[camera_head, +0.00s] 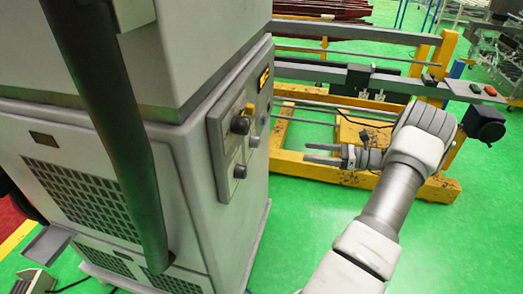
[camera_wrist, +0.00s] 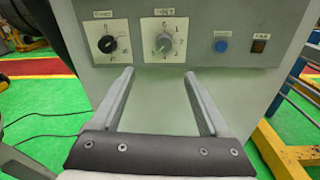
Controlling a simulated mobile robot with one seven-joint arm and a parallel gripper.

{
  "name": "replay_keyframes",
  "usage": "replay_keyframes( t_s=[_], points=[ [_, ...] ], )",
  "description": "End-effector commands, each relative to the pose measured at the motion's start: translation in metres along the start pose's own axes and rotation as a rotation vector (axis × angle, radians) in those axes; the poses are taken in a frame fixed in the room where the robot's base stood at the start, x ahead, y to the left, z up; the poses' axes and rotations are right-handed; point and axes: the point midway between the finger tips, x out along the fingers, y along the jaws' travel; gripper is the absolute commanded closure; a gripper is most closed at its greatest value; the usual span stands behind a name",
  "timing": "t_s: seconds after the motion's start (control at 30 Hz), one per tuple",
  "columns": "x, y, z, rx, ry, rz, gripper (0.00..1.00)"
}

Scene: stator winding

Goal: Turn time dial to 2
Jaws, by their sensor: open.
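In the wrist view a light grey dial (camera_wrist: 164,43) sits on a white square plate with marks around it; its label above is too blurred to read surely. A black knob (camera_wrist: 107,44) with its own scale is to its left. I cannot tell for sure which is the time dial, nor the number either points to. My gripper (camera_wrist: 160,75) is open and empty, its fingertips below the light dial and apart from it. In the head view my gripper (camera_head: 308,153) is to the right of the control panel (camera_head: 223,176), with a clear gap between.
A blue button (camera_wrist: 221,46) and a small dark switch (camera_wrist: 259,46) are right of the dials. The panel is on a big grey machine (camera_head: 185,160) with a dark vertical bar (camera_head: 110,120) in front. A yellow frame (camera_head: 300,170) stands behind my gripper on green floor.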

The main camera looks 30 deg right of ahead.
Motion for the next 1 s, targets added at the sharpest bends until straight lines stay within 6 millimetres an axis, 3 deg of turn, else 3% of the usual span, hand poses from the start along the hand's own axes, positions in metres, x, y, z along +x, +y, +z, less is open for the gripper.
replay_keyframes(
  t_s=[0.13,0.27,0.8,1.0],
  points=[
    [-0.008,-0.007,0.000,0.000,-0.043,-0.025,0.21],
    [0.006,-0.007,0.002,0.002,-0.042,-0.023,0.21],
    [0.120,-0.008,0.006,0.000,-0.039,-0.020,0.21],
    [0.150,-0.009,0.007,0.000,-0.039,-0.023,0.21]
  ],
)
